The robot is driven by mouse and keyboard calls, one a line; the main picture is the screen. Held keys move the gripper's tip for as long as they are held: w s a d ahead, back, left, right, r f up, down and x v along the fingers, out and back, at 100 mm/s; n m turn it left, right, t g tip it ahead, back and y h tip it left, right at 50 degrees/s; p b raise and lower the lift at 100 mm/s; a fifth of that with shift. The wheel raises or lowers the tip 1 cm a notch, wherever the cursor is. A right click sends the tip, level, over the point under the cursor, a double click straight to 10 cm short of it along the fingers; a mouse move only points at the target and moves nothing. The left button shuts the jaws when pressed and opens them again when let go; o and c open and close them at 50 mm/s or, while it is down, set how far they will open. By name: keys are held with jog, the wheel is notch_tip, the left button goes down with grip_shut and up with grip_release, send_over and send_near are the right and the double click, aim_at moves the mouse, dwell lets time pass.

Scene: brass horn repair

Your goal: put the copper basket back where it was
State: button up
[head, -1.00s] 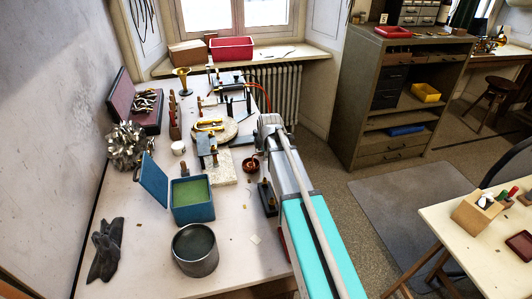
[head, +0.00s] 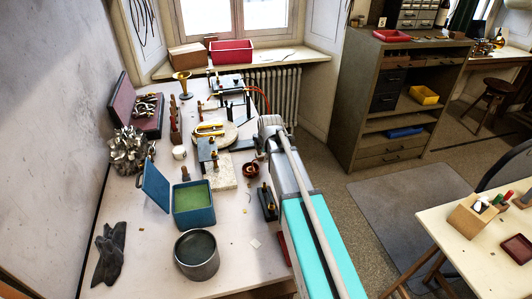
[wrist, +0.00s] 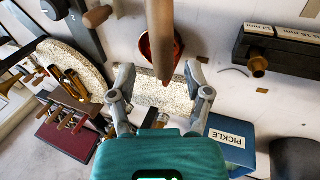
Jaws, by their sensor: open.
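A small round copper-red vessel, which looks like the copper basket (head: 250,170), stands on the bench near its right edge, beside the pale stone slab (head: 223,176). In the wrist view a red-copper rim (wrist: 146,50) shows beyond my fingers, partly hidden by a tapered brown rod (wrist: 161,30). My gripper (wrist: 158,72) is open, its fingers spread with nothing visible between them, over the speckled slab. The blue pickle box (head: 194,222) with green inside has its lid (head: 154,185) open; its PICKLE label shows in the wrist view (wrist: 227,138).
A grey metal pot (head: 197,268) stands in front of the pickle box. Dark gloves (head: 110,252) lie at the front left. A round board (head: 224,142) with brass parts is behind the slab. A dark block with labels (wrist: 275,50) is at the right in the wrist view.

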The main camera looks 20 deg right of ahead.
jog(key=p+v, duration=0.7)
jog(key=v, duration=0.1)
jog(key=shift+r+p, duration=0.3)
jog(key=shift+r, duration=0.1)
jog(key=shift+s, duration=0.2)
dwell(0.4)
jog(key=s+a+m+g, duration=0.2)
jog(key=s+m, duration=0.7)
jog(key=s, duration=0.1)
jog(key=s+a+f+m+g, duration=0.1)
jog(key=s+a+m+g, duration=0.1)
jog(key=s+m, duration=0.7)
jog(key=shift+s, duration=1.15)
jog(key=shift+f, duration=0.1)
